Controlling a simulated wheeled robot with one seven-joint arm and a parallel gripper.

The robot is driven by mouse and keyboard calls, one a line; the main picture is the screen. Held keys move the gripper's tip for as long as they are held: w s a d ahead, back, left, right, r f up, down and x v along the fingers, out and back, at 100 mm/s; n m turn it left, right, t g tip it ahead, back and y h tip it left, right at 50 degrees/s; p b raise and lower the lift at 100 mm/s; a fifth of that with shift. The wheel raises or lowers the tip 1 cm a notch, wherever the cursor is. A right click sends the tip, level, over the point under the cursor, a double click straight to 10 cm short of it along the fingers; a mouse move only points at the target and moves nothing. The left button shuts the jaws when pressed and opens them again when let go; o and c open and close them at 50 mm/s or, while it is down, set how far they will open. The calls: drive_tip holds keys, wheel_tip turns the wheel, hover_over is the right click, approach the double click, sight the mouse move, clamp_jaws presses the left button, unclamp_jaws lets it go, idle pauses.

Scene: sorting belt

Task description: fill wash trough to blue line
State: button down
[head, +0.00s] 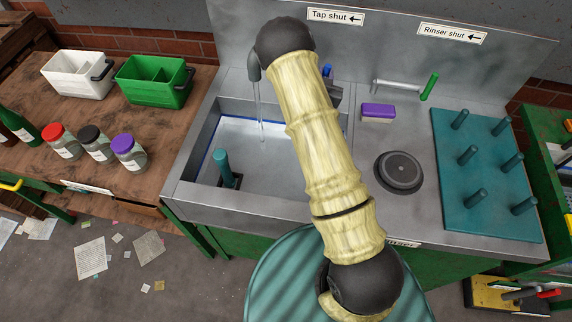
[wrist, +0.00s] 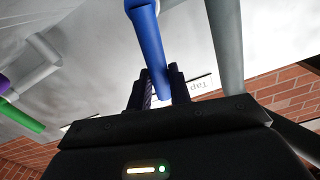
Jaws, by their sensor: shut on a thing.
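The wash trough (head: 196,190) is a steel basin at the centre left in the head view. A thin water stream (head: 260,120) falls from the grey tap spout (head: 254,68) into it. Pale water (head: 240,143) lies in the basin, and part of the blue line (head: 212,135) shows along its left edge. I cannot tell the exact gap between water and line. My gripper (wrist: 158,90) is shut on the blue tap lever (wrist: 148,40) in the wrist view. In the head view, my arm hides most of the gripper and the trough's right part.
A teal upright plug (head: 224,168) stands in the trough. A purple sponge (head: 378,111), a green-tipped rinser lever (head: 430,86), a round black disc (head: 399,171) and a teal peg board (head: 480,190) are to the right. Jars (head: 95,145) and bins (head: 152,82) stand left.

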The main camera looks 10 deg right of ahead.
drive_tip(key=shift+a+f, duration=0.15)
drive_tip(key=shift+a, duration=0.05)
drive_tip(key=n, duration=0.1)
drive_tip(key=a+n, duration=0.1)
drive_tip(key=shift+w+a+n+b, duration=0.25)
drive_tip(key=shift+w+n+b, duration=0.1)
drive_tip(key=shift+n+b, duration=0.05)
drive_tip(key=c, duration=1)
unclamp_jaws()
drive_tip(key=shift+r, duration=0.2)
drive_tip(key=b+v, duration=0.1)
drive_tip(key=v, duration=0.7)
drive_tip(key=shift+b, duration=0.4)
drive_tip(key=shift+d, duration=0.15)
